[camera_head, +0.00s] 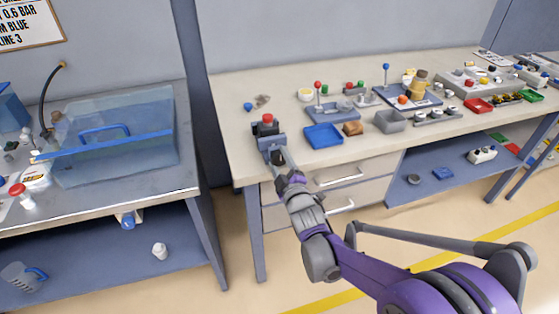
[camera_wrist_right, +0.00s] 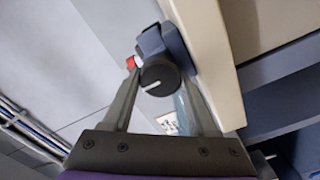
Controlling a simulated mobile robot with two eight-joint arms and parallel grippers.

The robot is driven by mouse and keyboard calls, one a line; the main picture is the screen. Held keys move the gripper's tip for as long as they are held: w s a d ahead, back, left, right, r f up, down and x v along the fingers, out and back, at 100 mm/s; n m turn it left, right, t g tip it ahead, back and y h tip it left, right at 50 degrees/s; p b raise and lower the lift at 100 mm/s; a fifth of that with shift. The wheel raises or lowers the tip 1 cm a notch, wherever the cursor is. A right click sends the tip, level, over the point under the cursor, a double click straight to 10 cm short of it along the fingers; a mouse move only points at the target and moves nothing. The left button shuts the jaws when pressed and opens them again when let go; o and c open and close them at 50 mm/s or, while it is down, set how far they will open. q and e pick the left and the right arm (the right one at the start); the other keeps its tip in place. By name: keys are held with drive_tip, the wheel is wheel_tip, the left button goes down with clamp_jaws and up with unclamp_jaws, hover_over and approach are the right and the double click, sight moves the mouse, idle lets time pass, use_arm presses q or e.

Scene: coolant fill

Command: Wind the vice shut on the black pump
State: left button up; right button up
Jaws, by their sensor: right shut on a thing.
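The blue-grey vice (camera_head: 266,138) stands at the front left edge of the beige bench. The black pump (camera_head: 267,126) with a red top sits at the vice's upper side; whether the jaws touch it I cannot tell. My right gripper (camera_head: 276,158) reaches the front of the vice from below. In the right wrist view its fingers are shut on the vice's round black knob (camera_wrist_right: 158,78), which has a white pointer line. The vice body (camera_wrist_right: 165,42) and a bit of red (camera_wrist_right: 132,62) show behind the knob. My left gripper is not in view.
A blue tray (camera_head: 323,136), a brown block (camera_head: 353,129) and a grey bin (camera_head: 390,121) are right of the vice. Drawers with handles (camera_head: 338,176) lie below the bench top. A clear tank (camera_head: 120,150) stands on the left bench, across a gap.

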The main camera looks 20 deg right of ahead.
drive_tip(key=shift+m, duration=0.3)
drive_tip(key=m, duration=0.5)
drive_tip(key=shift+d, duration=0.1)
drive_tip(key=m+b, duration=0.1)
drive_tip(key=m, duration=0.5)
drive_tip(key=shift+d+m, duration=0.1)
drive_tip(key=shift+m, duration=0.3)
drive_tip(key=m, duration=0.5)
drive_tip(key=shift+d+b, duration=0.1)
drive_tip(key=shift+b, duration=0.3)
drive_tip(key=m, duration=0.6)
drive_tip(key=shift+b, duration=0.4)
drive_tip(key=shift+m, duration=0.3)
drive_tip(key=o, duration=1.1)
